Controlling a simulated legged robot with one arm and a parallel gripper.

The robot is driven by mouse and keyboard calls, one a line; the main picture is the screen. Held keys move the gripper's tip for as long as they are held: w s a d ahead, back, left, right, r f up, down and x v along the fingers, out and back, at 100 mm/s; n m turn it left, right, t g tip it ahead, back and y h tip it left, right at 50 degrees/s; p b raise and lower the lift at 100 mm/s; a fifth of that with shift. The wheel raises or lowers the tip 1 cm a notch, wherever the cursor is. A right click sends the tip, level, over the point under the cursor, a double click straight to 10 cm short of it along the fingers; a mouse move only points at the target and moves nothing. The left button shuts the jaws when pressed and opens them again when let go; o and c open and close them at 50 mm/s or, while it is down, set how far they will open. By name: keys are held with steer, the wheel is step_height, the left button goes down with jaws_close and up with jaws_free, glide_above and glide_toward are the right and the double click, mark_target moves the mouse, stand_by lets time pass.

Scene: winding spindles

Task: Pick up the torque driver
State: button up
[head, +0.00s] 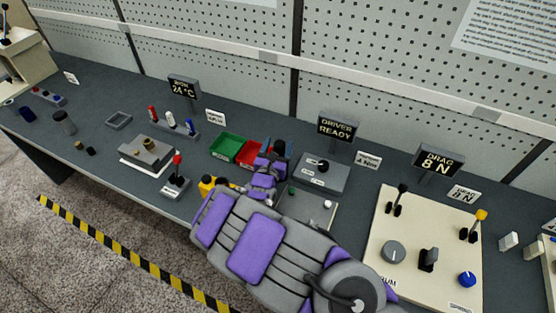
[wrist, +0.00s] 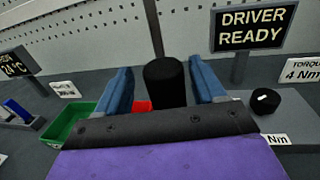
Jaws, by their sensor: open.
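A black upright cylinder, which looks like the torque driver's handle, shows in the wrist view (wrist: 165,78) between the two blue fingers. Its lower part is hidden behind my gripper's dark front edge. In the head view its dark top (head: 280,146) shows just beyond my gripper (head: 271,162). My gripper is open, with one finger on each side of the cylinder in the wrist view (wrist: 163,84). Whether either finger touches it I cannot tell. A "DRIVER READY" sign (head: 337,127) stands behind, to the right.
Green (head: 227,146) and red (head: 250,152) bins sit left of the cylinder. A grey box with a black knob (head: 322,172) stands to its right. A red-topped lever (head: 176,175) and a yellow object (head: 207,185) are near the front edge. A beige control panel (head: 405,225) is at right.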

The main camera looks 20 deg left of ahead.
steer(key=shift+w+f, duration=0.1)
steer(key=shift+w, duration=0.55)
steer(key=shift+w+d+r, duration=0.2)
steer(key=shift+w+d, duration=0.05)
steer(key=shift+w, duration=0.15)
steer(key=shift+a, duration=0.15)
steer(key=c, duration=1.1)
